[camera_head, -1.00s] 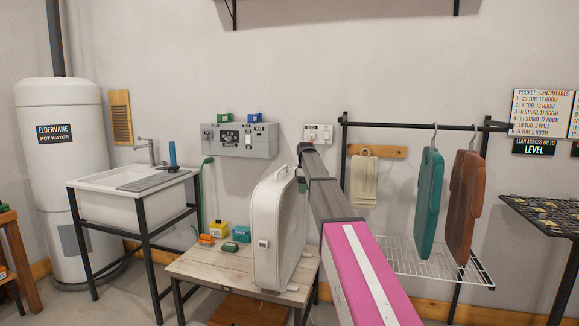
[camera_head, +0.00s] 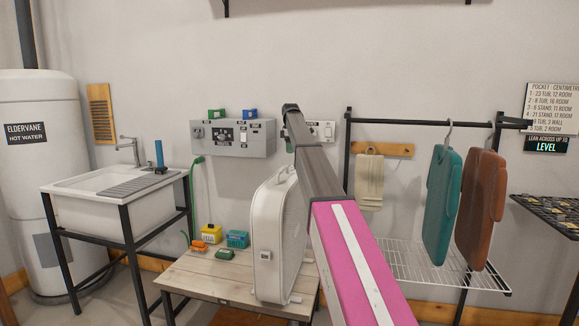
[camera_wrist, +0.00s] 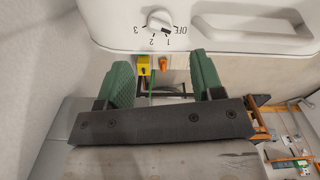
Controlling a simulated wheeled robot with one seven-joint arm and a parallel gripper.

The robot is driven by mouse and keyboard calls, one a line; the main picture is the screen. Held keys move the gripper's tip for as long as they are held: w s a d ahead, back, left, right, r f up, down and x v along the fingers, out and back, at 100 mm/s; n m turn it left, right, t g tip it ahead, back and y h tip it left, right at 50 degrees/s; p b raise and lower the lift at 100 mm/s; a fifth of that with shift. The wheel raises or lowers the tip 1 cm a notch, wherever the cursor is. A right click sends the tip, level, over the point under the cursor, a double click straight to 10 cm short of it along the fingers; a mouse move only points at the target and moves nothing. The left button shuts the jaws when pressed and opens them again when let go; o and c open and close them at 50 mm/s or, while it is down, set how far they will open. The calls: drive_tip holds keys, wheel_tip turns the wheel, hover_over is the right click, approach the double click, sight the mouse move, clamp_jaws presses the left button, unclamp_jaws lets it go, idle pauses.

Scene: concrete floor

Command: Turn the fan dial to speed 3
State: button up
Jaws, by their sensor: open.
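The white box fan (camera_head: 270,240) stands upright on a wooden table in the head view. In the wrist view, its top housing (camera_wrist: 220,18) fills the upper part. The white dial (camera_wrist: 159,20) sits on it with OFF, 1, 2 and 3 around it, seen upside down. The dark mark on the dial lies on the OFF and 1 side; I cannot tell which it points at. My gripper (camera_wrist: 162,72) is open and empty, its green fingers spread below the dial in the picture and apart from it.
The table (camera_head: 205,280) also holds a yellow box (camera_head: 211,233), a teal box (camera_head: 237,239) and small orange and green items. A sink (camera_head: 110,205) stands left. A rack with hanging teal (camera_head: 442,205) and brown bags is right. A grey panel (camera_head: 230,137) is on the wall.

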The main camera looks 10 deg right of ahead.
sight(291, 168)
wheel_tip(291, 168, down, 9)
drive_tip(key=shift+r, duration=0.2)
drive_tip(key=c, duration=0.9)
